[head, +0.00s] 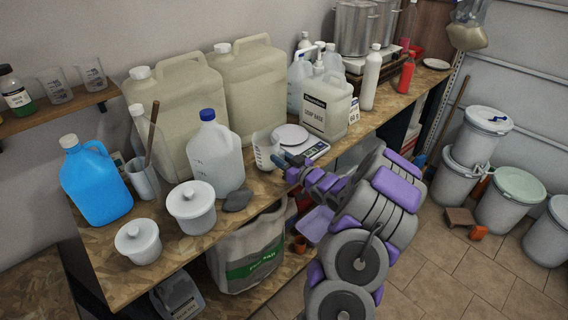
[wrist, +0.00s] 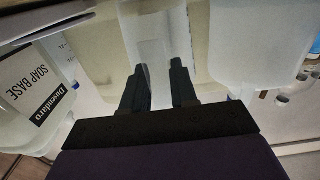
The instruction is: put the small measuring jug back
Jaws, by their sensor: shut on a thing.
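My gripper (head: 284,161) reaches over the bench from the right. It is shut on a small clear measuring jug (head: 264,150) with faint marks on its side. The jug is roughly upright, just left of the kitchen scale (head: 318,150). I cannot tell whether its base touches the bench. In the wrist view, the two dark fingers of my gripper (wrist: 160,76) point at the pale, see-through jug (wrist: 152,42); its edges blend into the pale containers behind.
A blue-capped jug (head: 215,152) stands left of my gripper, and large beige drums (head: 243,90) stand behind. The soap base can (head: 328,105) is behind the scale. White lidded pots (head: 192,207) and a blue jug (head: 96,182) crowd the left bench.

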